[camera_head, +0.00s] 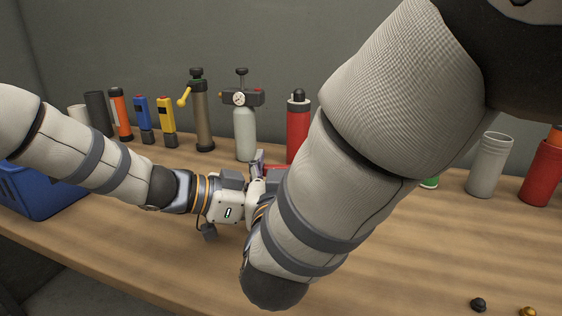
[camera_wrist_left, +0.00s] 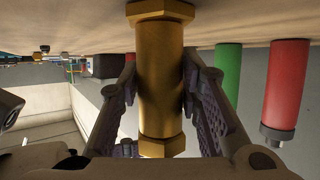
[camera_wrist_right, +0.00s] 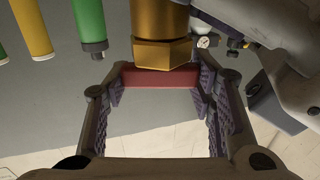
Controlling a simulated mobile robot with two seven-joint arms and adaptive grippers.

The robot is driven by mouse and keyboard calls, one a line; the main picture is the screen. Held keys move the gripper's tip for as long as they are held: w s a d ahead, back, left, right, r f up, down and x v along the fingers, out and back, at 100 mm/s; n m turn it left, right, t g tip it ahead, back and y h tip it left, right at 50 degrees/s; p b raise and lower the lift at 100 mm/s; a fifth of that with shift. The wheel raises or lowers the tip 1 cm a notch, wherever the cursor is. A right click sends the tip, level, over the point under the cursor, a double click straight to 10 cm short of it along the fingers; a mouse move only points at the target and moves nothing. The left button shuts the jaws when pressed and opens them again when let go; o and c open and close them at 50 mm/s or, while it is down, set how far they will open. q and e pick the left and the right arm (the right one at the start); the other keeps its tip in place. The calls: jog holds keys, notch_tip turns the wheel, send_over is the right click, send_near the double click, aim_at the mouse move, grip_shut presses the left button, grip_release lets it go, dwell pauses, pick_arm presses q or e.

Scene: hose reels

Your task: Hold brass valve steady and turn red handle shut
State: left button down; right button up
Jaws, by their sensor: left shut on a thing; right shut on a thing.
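The brass valve (camera_wrist_left: 160,75) is a hexagon-ended cylinder between the pads of my left gripper (camera_wrist_left: 158,98), which is shut on its body. The valve also shows in the right wrist view (camera_wrist_right: 160,30), with the red handle (camera_wrist_right: 160,78) crossing its end as a flat bar. My right gripper (camera_wrist_right: 160,92) is shut on this handle, one finger at each end. In the head view my left gripper's housing (camera_head: 228,205) meets my right wrist at mid table. My right forearm hides most of the valve there; a bit of red shows behind it.
A grey-green bottle with gauge (camera_head: 245,132), a brown pump (camera_head: 203,118) and a red cylinder (camera_head: 297,130) stand behind the grippers. A blue crate (camera_head: 45,196) is at left. A grey cup (camera_head: 488,165) is at right. The front table is mostly clear.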

jog(key=shift+r, duration=0.2)
jog(key=o, duration=1)
jog(key=shift+o, duration=1)
jog(key=shift+f, duration=0.1)
